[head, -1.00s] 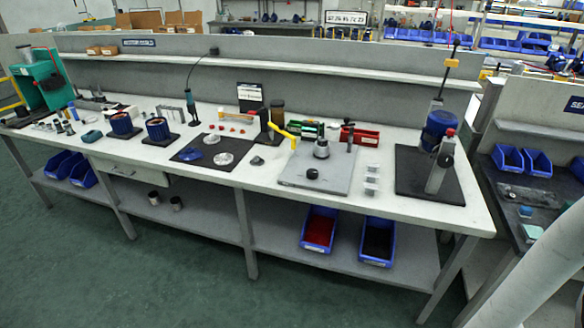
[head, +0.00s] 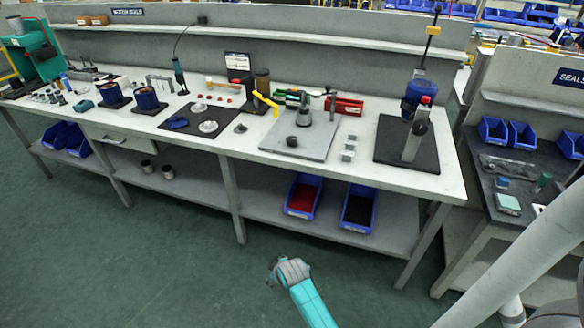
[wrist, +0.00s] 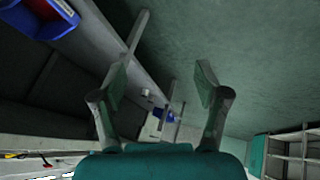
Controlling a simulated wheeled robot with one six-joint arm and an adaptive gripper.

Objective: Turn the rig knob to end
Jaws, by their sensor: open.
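The rig is a grey plate (head: 318,146) on the long workbench, right of the bench's middle in the head view. A small black knob (head: 292,141) sits near the plate's front edge. A dark cylinder (head: 304,117) stands behind it, with a yellow lever (head: 265,103) at the back left. My gripper (head: 275,270) is in front of the bench, over the floor and well apart from the rig. In the wrist view my gripper (wrist: 160,80) has its two fingers spread wide with nothing between them. The knob cannot be made out in the wrist view.
The bench (head: 385,182) has a lower shelf holding a red-filled blue bin (head: 303,195) and a dark-filled blue bin (head: 358,209). A black mat (head: 390,153) with a blue-bodied device lies right of the rig. The green floor before the bench is clear.

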